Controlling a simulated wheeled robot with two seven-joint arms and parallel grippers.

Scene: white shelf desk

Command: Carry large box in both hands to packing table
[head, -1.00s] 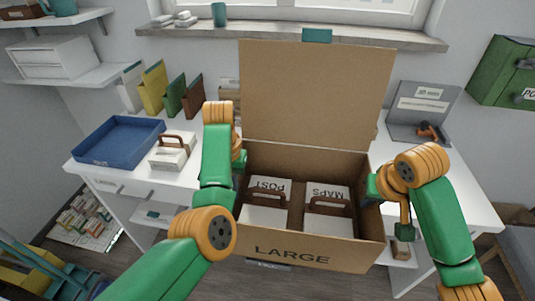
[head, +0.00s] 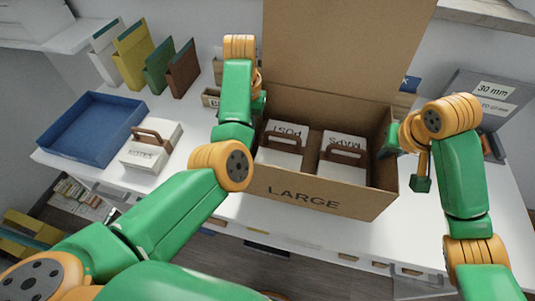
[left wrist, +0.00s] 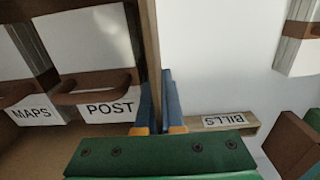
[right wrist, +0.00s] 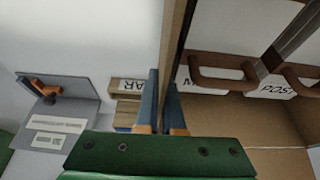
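The large box (head: 302,195) is open cardboard marked LARGE, with its lid raised behind it. It is over the white desk (head: 195,188); I cannot tell whether its base touches the top. Inside are two white cases with brown handles, POST (head: 278,155) and MAPS (head: 342,170). My left gripper (head: 260,103) is shut on the left side wall, which runs between its fingers in the left wrist view (left wrist: 158,100). My right gripper (head: 391,137) is shut on the right side wall, also seen between the fingers in the right wrist view (right wrist: 168,100).
A blue tray (head: 58,151) and a white NOTES case (head: 140,155) are on the desk's left. Upright coloured folders (head: 155,62) stand behind them. A grey panel with labels (head: 488,90) is at the right. A BILLS holder (left wrist: 225,122) is near the left gripper.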

